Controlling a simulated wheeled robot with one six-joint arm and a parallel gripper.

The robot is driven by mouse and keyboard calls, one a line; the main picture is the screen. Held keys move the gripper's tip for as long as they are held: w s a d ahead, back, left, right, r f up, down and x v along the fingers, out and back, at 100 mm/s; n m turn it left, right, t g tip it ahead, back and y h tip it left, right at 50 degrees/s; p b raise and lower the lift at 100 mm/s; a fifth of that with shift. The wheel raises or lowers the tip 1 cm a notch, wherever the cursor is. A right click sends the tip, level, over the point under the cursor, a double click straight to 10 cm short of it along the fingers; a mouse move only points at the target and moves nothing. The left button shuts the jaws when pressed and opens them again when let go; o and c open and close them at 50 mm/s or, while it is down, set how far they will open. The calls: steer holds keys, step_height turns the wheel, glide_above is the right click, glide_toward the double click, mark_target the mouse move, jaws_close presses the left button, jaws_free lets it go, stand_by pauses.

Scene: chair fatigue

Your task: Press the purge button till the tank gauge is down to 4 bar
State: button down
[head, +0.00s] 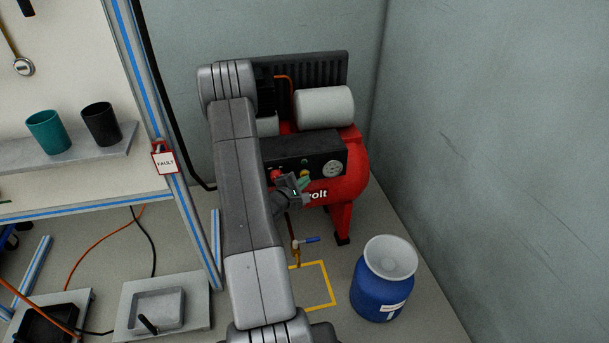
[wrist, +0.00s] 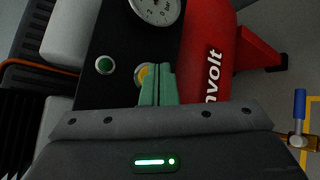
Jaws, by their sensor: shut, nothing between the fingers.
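The red compressor (head: 350,178) stands against the back wall with a black control panel (head: 318,150) on it. The round white gauge (head: 332,169) is at the panel's right; it is cut off at the top of the wrist view (wrist: 155,8), and I cannot read its needle. A green button (wrist: 105,65) and a yellow button (wrist: 142,75) show on the panel; no purge label is legible. My gripper (head: 304,182) is shut and empty, its green fingers (wrist: 158,68) in front of the yellow button, partly hiding it. I cannot tell whether they touch it.
A red knob (head: 275,173) is left of my gripper. A valve with a blue handle (head: 306,240) sits below the compressor, near a yellow floor marking (head: 331,285). A blue drum (head: 380,290) stands at right. A workbench frame with a FAULT tag (head: 165,160) is at left.

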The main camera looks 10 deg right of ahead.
steer(key=shift+w, duration=0.4)
stand_by(1.9)
steer(key=shift+s, duration=0.8)
steer(key=shift+s+d, duration=0.1)
steer(key=shift+s, duration=2.4)
steer(key=shift+w+f+b, duration=0.25)
steer(key=shift+w+b, duration=0.6)
steer(key=shift+b, duration=0.3)
